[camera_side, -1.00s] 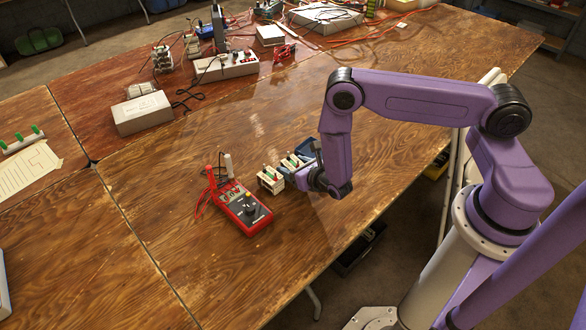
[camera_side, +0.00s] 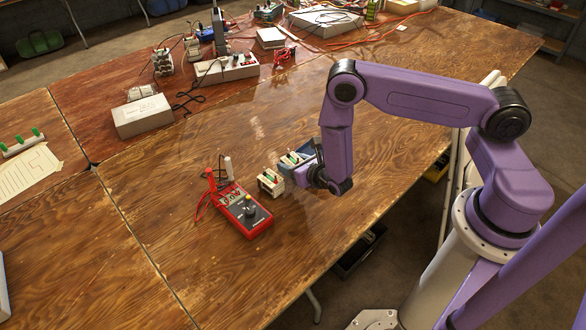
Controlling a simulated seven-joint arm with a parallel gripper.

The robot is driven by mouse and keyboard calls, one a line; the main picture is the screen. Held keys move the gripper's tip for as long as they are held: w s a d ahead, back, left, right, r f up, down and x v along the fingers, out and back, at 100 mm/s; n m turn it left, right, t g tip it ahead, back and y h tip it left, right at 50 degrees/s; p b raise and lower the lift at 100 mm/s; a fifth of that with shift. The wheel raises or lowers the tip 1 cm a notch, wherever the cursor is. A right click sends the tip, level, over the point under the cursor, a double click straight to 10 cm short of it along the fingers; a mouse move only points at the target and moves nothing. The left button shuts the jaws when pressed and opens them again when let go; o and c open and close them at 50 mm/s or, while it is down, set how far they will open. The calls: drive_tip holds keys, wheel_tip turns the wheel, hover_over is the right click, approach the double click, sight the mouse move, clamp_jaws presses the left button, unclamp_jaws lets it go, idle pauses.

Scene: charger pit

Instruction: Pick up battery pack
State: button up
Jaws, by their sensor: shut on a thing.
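Two small cream battery packs with coloured tops are near the middle of the table. One pack (camera_side: 270,182) stands upright beside the red meter, apart from my gripper. The other pack (camera_side: 289,161) is at my gripper (camera_side: 301,169), in front of a blue box (camera_side: 311,149). My gripper is shut on this farther pack, which appears a little above the table. The fingertips are small and partly hidden by the wrist, so the exact grip is unclear.
A red multimeter (camera_side: 243,210) with red and white probes lies left of the packs. A white box (camera_side: 143,115) and a power strip (camera_side: 226,68) stand farther back.

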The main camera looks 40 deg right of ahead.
drive_tip(key=s+d+r, duration=0.1)
drive_tip(key=s+r, duration=1)
drive_tip(key=s, duration=0.3)
drive_tip(key=w+d+r+m+g+h, duration=0.2)
drive_tip(key=w+d+m+g+h, duration=0.2)
drive_tip(key=d+m+h, duration=0.35)
drive_tip(key=m+g+h, duration=0.5)
drive_tip(key=m+g, duration=0.3)
hover_over(305, 148)
drive_tip(key=s, duration=0.6)
drive_tip(key=f, duration=1.1)
drive_tip(key=shift+w+a+f, duration=0.15)
drive_tip(key=shift+w+a, duration=0.05)
drive_tip(key=shift+a, duration=0.05)
drive_tip(key=shift+f, duration=1.6)
drive_tip(key=shift+f, duration=0.15)
